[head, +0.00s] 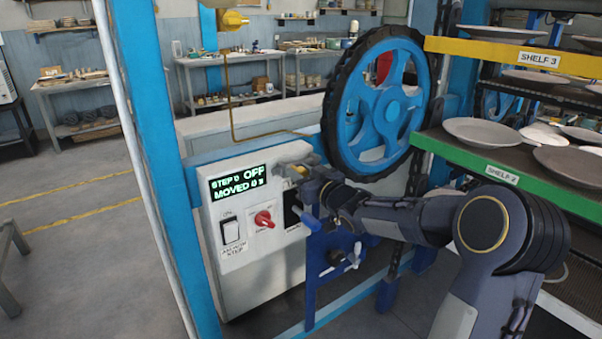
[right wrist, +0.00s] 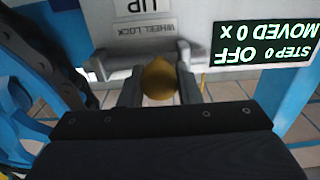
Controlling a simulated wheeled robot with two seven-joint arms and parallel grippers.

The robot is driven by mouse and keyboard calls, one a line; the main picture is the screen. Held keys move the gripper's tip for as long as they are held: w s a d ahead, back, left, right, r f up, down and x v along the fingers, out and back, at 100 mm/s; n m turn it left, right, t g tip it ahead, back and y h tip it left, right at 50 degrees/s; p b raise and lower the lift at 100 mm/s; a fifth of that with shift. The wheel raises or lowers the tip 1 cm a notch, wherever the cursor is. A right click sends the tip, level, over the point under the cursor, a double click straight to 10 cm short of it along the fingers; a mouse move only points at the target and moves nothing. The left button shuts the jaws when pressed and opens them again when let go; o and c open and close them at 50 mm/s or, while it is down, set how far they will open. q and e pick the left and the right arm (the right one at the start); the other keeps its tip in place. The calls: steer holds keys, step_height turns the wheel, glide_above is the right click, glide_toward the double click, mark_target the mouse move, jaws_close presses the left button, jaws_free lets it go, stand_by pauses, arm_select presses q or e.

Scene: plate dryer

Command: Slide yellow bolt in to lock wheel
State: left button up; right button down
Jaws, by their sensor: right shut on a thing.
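The yellow bolt's rounded end (right wrist: 158,79) shows between the two fingers of my right gripper (right wrist: 159,88) in the right wrist view. The gripper is shut on it, below a WHEEL LOCK label (right wrist: 147,28) in that upside-down view. In the head view my right gripper (head: 300,172) is at the upper right of the control box, just left of the blue wheel (head: 393,108) with its black rim. The bolt is mostly hidden there by the gripper. How far the bolt is slid in cannot be told. My left gripper is not in view.
The control box (head: 262,278) carries a display (head: 238,183) reading STEP 0 OFF, MOVED 0, a white switch (head: 230,231) and a red knob (head: 264,219). Green shelf 2 (head: 460,157) and yellow shelf 3 (head: 480,50) with plates stand right. A blue post (head: 165,150) stands left.

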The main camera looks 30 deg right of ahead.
steer(key=d+p, duration=0.1)
steer(key=d, duration=0.1)
steer(key=d+p, duration=0.1)
steer(key=d, duration=0.1)
steer(key=shift+w+r+p, duration=0.15)
steer(key=shift+r+p, duration=0.05)
steer(key=shift+p, duration=0.15)
steer(key=shift+d+f, duration=0.1)
steer(key=shift+d, duration=0.1)
steer(key=c, duration=1.1)
jaws_free()
steer(key=shift+f, duration=0.1)
steer(key=b, duration=0.1)
glide_toward(307, 162)
steer(key=shift+s, duration=0.85)
steer(key=shift+a, duration=0.1)
